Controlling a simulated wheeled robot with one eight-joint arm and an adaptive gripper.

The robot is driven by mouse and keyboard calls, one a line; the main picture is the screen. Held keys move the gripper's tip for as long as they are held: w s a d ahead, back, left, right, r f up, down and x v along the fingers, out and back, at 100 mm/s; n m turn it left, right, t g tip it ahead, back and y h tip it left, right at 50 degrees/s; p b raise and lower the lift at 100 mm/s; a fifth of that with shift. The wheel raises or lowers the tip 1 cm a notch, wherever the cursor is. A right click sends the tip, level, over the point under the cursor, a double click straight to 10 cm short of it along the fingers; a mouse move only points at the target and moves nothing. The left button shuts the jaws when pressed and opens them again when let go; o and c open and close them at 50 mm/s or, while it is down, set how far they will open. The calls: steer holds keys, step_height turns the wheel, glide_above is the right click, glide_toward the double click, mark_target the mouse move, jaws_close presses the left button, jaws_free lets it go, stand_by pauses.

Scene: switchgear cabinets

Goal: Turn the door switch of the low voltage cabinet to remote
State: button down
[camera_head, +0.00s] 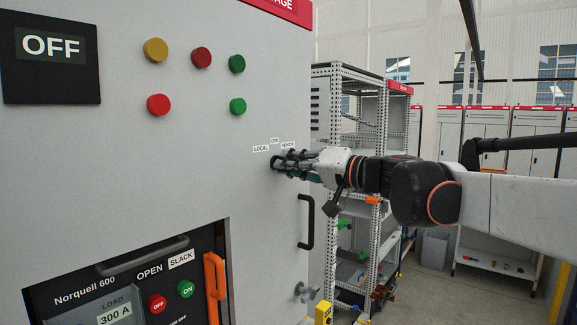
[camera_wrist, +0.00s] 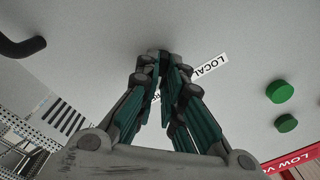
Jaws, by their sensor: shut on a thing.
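The low voltage cabinet (camera_head: 110,160) fills the left of the head view, its grey door facing me. The door switch sits below the small labels LOCAL (camera_head: 261,148), OFF (camera_head: 274,141) and REMOTE (camera_head: 288,145). My gripper (camera_head: 279,163) is at the door, its fingers closed together around the switch. In the wrist view my gripper (camera_wrist: 160,58) meets the door surface, with the LOCAL label (camera_wrist: 209,66) just right of the fingertips. The knob is almost wholly hidden by the fingers, so I cannot tell which way it points.
A black door handle (camera_head: 306,222) is below the switch. Red, yellow and green buttons (camera_head: 237,64) are at upper left. A breaker panel with an orange handle (camera_head: 215,287) is below. An open metal rack (camera_head: 345,120) stands behind my arm.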

steer(key=shift+m, duration=0.3)
steer(key=c, duration=1.7)
jaws_free()
steer(key=shift+d, duration=0.1)
steer(key=v, duration=0.7)
steer(key=shift+s+d, duration=0.15)
steer(key=s+f+g+h+b, duration=0.1)
steer(key=s+f+b, duration=0.15)
steer(key=f, duration=0.35)
steer(key=s+a+f+h+b, duration=0.1)
steer(key=s+f+b, duration=0.15)
steer(key=f, duration=0.25)
steer(key=s+f+g+h+b, duration=0.1)
steer(key=s+f+b, duration=0.15)
steer(key=f, duration=0.35)
steer(key=s+d+f+h+b, duration=0.3)
steer(key=s+f+b, duration=0.3)
steer(key=f, duration=1)
steer(key=s+d+f+g+h+b, duration=0.1)
steer(key=s+d+f+h+b, duration=0.3)
steer(key=f+b, duration=0.6)
steer(key=s+d+f+h+b, duration=0.4)
steer(key=s+d+f+b, duration=0.3)
steer(key=f, duration=1.6)
steer(key=shift+s+d+g+b, duration=0.1)
steer(key=shift+s+g+b, duration=0.35)
steer(key=shift+s, duration=0.55)
